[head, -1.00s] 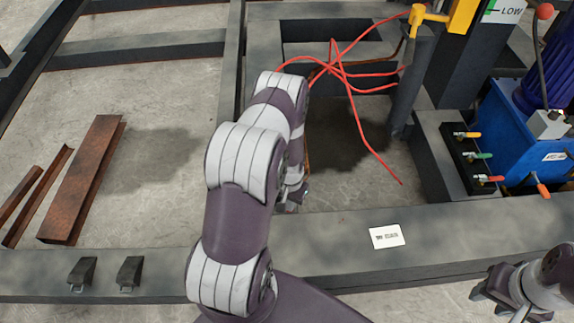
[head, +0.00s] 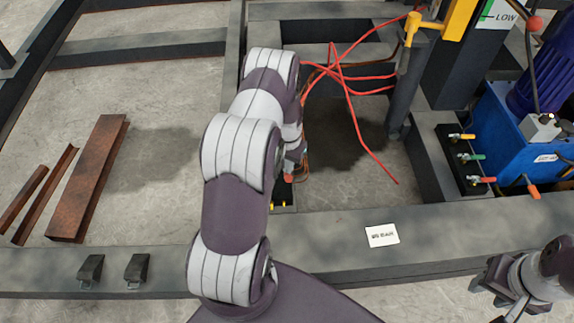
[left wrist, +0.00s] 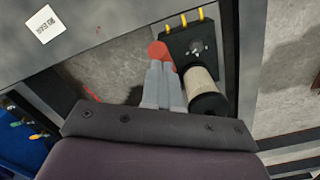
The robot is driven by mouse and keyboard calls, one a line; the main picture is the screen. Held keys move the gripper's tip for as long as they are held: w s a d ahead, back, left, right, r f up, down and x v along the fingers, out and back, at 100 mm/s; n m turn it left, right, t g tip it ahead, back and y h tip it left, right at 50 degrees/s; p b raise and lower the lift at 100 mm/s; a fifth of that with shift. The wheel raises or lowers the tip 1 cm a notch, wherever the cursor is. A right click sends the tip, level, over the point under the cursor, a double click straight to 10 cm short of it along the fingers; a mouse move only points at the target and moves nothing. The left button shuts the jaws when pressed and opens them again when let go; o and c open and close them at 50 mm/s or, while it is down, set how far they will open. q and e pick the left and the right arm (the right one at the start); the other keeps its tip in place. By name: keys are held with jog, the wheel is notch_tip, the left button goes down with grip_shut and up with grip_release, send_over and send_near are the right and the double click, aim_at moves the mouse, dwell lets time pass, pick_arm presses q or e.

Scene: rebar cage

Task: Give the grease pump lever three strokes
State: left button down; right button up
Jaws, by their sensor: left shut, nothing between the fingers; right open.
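The grease pump is a dark block (left wrist: 188,42) with yellow fittings and a cream cylinder (left wrist: 203,88) in the left wrist view. A red ball knob (left wrist: 157,50), which looks like its lever end, is right at the tips of my left gripper (left wrist: 160,66). The fingers are shut with nothing between them; I cannot tell if they touch the knob. My right gripper (head: 480,284) is open at lower right, away from the pump.
Dark steel beams frame the floor, with a labelled front beam (head: 330,240). Red hoses (head: 350,85) lie right of my left arm. A blue power unit (head: 505,125) with coloured valves stands at right. Rusty steel pieces (head: 88,180) lie at left.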

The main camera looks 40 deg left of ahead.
aim_at(289, 181)
dwell(0.4)
pick_arm(q)
jog(key=shift+s+d+f, duration=0.3)
jog(key=shift+s+f, duration=0.1)
jog(key=shift+f, duration=0.15)
jog(key=shift+d+f, duration=0.1)
jog(key=shift+s+d+f, duration=0.25)
jog(key=shift+s+f, duration=0.15)
jog(key=shift+f, duration=0.05)
jog(key=shift+s+d+f, duration=0.3)
jog(key=shift+f, duration=0.2)
jog(key=shift+f+b, duration=0.1)
jog(key=shift+b, duration=0.2)
